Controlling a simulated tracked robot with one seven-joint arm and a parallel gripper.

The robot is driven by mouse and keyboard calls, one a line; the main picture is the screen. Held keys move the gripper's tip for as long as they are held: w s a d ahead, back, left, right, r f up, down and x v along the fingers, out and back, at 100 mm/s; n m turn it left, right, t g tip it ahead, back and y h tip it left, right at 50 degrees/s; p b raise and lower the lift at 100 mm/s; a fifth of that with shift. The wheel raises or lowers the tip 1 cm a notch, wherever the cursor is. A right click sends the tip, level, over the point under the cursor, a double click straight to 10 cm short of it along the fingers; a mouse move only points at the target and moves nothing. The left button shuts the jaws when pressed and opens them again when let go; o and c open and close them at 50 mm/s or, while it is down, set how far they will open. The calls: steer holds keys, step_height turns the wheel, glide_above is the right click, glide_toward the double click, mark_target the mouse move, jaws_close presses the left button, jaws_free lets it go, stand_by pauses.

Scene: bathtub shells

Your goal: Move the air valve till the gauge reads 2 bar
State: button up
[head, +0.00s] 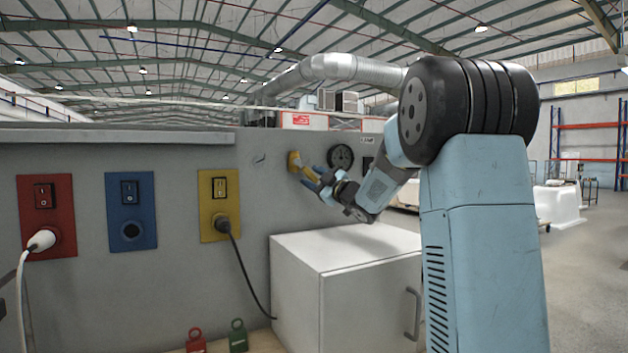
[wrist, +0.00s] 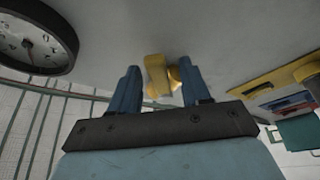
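The yellow air valve handle (head: 298,164) sits on the grey wall panel, left of the round black gauge (head: 341,157). In the wrist view the handle (wrist: 155,76) lies between the two blue fingers of my gripper (wrist: 161,88). The fingers stand apart, with a gap visible beside the handle, so my gripper looks open around it. In the head view my gripper (head: 314,178) is at the valve, reaching from the right. The gauge shows tilted at upper left in the wrist view (wrist: 36,38). Its needle is visible, but I cannot read the value surely.
A white cabinet (head: 345,285) stands below the valve. Red (head: 61,190), blue (head: 143,183) and yellow (head: 206,228) socket plates are on the panel to the left, with cables hanging from the red and yellow ones. Red and green padlock-shaped items (head: 237,336) are low in front.

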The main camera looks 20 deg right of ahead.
steer(key=v, duration=1.3)
steer(key=shift+s+d+f, duration=0.15)
steer(key=shift+s+f, duration=0.05)
steer(key=shift+s, duration=0.1)
steer(key=s+f+m+g+h, duration=0.1)
steer(key=s+f+m+h, duration=0.1)
steer(key=s+m+h, duration=0.2)
steer(key=s+a+f+m+g+h, duration=0.1)
steer(key=s+m+g+h, duration=0.1)
steer(key=s+m+h, duration=0.2)
steer(key=s+f+m+g+h, duration=0.2)
steer(key=s+m+h, duration=0.2)
steer(key=s, duration=0.2)
steer(key=shift+s+a+f+m, duration=0.1)
steer(key=shift+a+f+m, duration=0.1)
steer(key=shift+f+m, duration=0.15)
steer(key=s+a+f+g, duration=0.2)
steer(key=s+f, duration=0.1)
steer(key=s, duration=0.3)
steer(key=s+a+f+m+g+y, duration=0.1)
steer(key=s+a+f+g, duration=0.2)
steer(key=s, duration=0.4)
steer(key=s+a+f+m+g+y, duration=0.1)
steer(key=s+a+f+g, duration=0.2)
steer(key=s, duration=0.4)
steer(key=shift+f, duration=0.6)
